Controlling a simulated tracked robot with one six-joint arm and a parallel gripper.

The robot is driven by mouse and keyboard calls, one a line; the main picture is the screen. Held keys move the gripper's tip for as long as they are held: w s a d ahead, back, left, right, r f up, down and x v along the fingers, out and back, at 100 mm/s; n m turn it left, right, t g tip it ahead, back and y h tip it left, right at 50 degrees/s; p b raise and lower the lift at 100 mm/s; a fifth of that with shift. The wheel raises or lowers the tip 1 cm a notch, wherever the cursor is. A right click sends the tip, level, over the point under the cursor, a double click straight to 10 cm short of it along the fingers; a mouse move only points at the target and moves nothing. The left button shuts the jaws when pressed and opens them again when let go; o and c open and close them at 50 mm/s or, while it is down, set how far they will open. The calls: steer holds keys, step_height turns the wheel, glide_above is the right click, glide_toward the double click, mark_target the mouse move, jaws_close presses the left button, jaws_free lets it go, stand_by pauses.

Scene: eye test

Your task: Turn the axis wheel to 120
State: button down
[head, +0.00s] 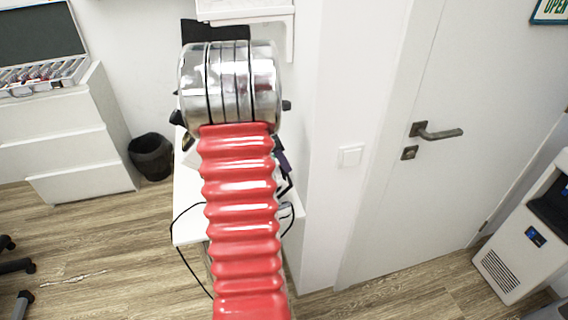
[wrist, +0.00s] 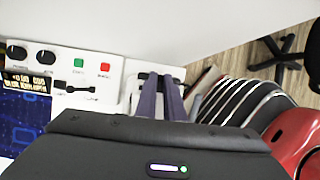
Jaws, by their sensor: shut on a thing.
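My gripper (wrist: 160,80) shows in the wrist view, its two dark purple fingers reaching up to the right end of a white control panel (wrist: 112,72). The fingers are close together, their tips at a small dark part that I take to be the axis wheel. The wheel is mostly hidden by the fingers, and no number or mark on it can be read. The panel has two black knobs, a green button, a red button, a black slider and a small dark display. In the head view my red and silver arm hides most of the gripper and the panel.
The panel's white table (head: 186,225) has black cables hanging off it. A black bin (head: 151,157) stands left of it, beside white drawers (head: 75,150) with an open case (head: 45,75) on top. A closed door (head: 400,190) and a white machine (head: 510,255) are to the right.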

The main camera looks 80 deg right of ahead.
steer(key=shift+w+d+f+n+g+y, duration=0.1)
steer(key=shift+w+d+n+g+y, duration=0.1)
steer(key=shift+w+d+n+y, duration=0.4)
steer(key=shift+w+d+f+n+g, duration=0.1)
steer(key=shift+d+n+g, duration=0.15)
steer(key=shift+n, duration=0.65)
steer(key=shift+r, duration=0.1)
steer(key=c, duration=1.9)
jaws_free()
steer(key=shift+o, duration=0.2)
